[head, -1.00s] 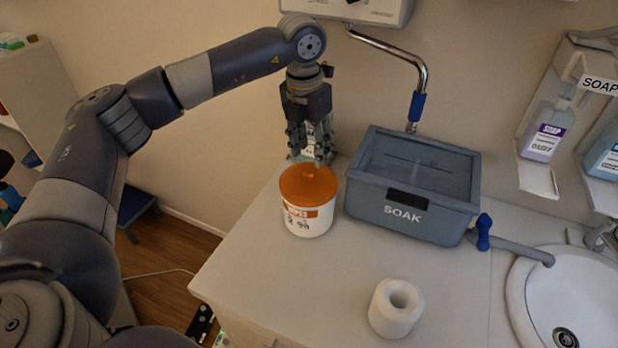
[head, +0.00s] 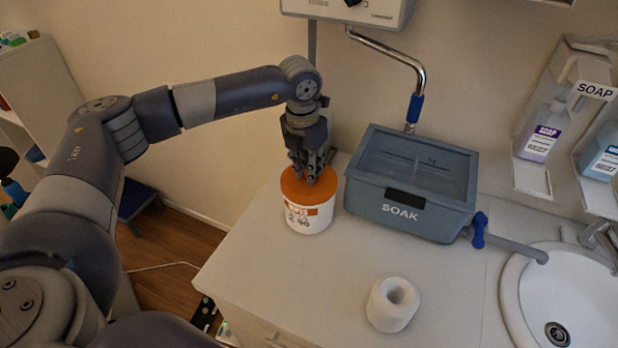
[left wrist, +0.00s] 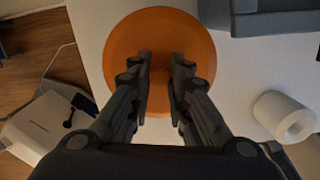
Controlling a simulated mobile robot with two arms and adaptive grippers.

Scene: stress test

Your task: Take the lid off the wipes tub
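The wipes tub (head: 310,219) is white with printed marks and stands upright on the counter, left of the SOAK box. Its round orange lid (head: 289,186) sits on top. In the left wrist view the lid (left wrist: 125,45) lies straight below my fingers. My left gripper (head: 312,182) points down at the middle of the lid. The knob is mostly hidden by the fingers. My right gripper is not in view.
The grey SOAK box (head: 404,213) stands close to the tub's right. A sink (head: 545,300) is at the right and soap bottles (head: 541,135) hang on the wall. The front counter is mostly clear.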

